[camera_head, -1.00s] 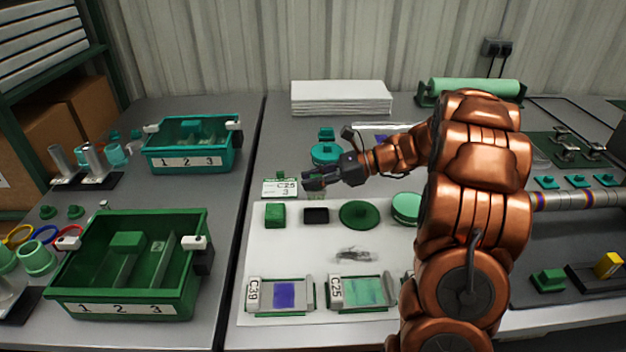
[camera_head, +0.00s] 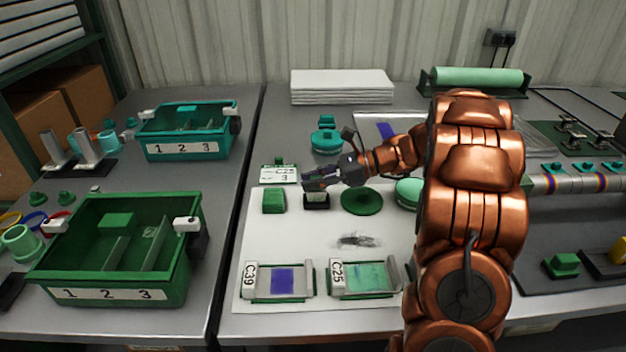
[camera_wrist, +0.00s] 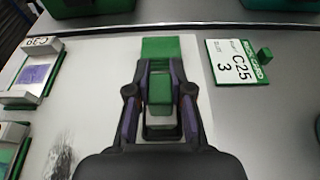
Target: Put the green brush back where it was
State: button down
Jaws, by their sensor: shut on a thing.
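The green brush (camera_wrist: 160,90) sits between the fingers of my gripper (camera_wrist: 160,78) in the wrist view, with a pale part on its near side. In the head view my gripper (camera_head: 316,183) is low over a small black rest (camera_head: 317,204) on the white sheet. A pale strip shows between the gripper and the rest. I cannot tell whether the brush touches the rest. A green block (camera_head: 273,201) stands just left of the rest and also shows beyond the fingertips in the wrist view (camera_wrist: 168,47). A green round disc (camera_head: 362,202) lies to its right.
A card marked C25 3 (camera_head: 280,174) lies behind the green block. Framed plates C39 (camera_head: 279,282) and C25 (camera_head: 362,278) lie at the sheet's front, with a dark smear (camera_head: 358,240) behind them. A green bin (camera_head: 116,258) stands at left. A teal pot (camera_head: 326,141) stands behind my gripper.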

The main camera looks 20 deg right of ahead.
jog(key=shift+f, duration=0.55)
jog(key=c, duration=1)
grip_release()
jog(key=shift+o, duration=0.2)
jog(key=v, duration=1.2)
jog(key=shift+f, duration=0.1)
